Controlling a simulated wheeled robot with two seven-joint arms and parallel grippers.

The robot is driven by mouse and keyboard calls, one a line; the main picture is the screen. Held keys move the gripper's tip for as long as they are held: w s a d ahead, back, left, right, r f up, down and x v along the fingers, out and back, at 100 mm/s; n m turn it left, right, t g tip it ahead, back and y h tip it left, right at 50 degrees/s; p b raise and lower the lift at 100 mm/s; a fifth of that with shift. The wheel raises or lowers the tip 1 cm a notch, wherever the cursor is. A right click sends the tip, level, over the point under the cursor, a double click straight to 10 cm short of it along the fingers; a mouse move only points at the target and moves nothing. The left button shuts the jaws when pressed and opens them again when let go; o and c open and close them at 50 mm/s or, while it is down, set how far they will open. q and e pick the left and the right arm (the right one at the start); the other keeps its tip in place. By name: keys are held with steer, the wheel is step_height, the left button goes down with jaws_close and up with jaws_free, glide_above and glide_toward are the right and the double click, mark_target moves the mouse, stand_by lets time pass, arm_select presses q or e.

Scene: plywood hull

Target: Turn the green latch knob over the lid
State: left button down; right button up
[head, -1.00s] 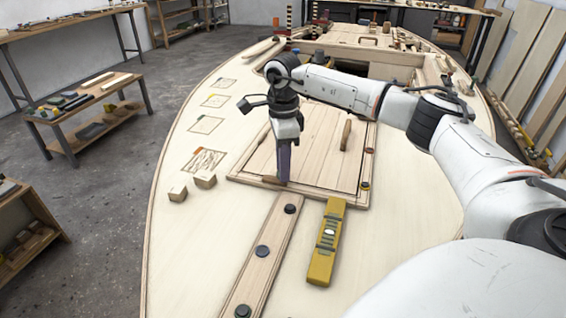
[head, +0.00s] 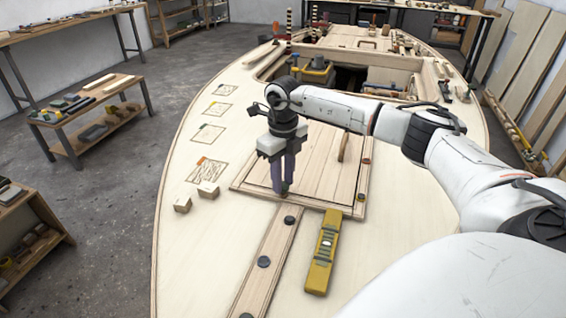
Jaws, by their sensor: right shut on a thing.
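The square plank lid (head: 318,165) lies in its frame on the pale deck, with an upright wooden handle (head: 343,147) on it. My right gripper (head: 281,190) points straight down at the lid's near left edge, both dark fingers side by side. It is shut on the green latch knob, which the fingertips mostly hide; only a dark greenish bit shows between them. The latch's wooden tab cannot be made out now. My left gripper is not in view.
A yellow level (head: 323,252) lies close in front of the lid. A plank strip with dark knobs (head: 264,262) runs toward me. Two small wood blocks (head: 208,188) sit left of the lid. An open hatch (head: 345,78) is behind.

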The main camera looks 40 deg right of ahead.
steer(key=m+p, duration=0.1)
steer(key=m, duration=0.3)
steer(key=shift+r+m+p, duration=0.15)
steer(key=shift+m+p, duration=0.15)
steer(key=shift+p, duration=0.1)
steer(key=shift+w+m+p, duration=0.1)
steer(key=shift+m+p, duration=0.3)
steer(key=shift+m, duration=1.2)
steer(key=o, duration=1.1)
step_height(320, 180, up, 10)
steer(key=shift+r+b, duration=0.1)
steer(key=shift+b, duration=0.45)
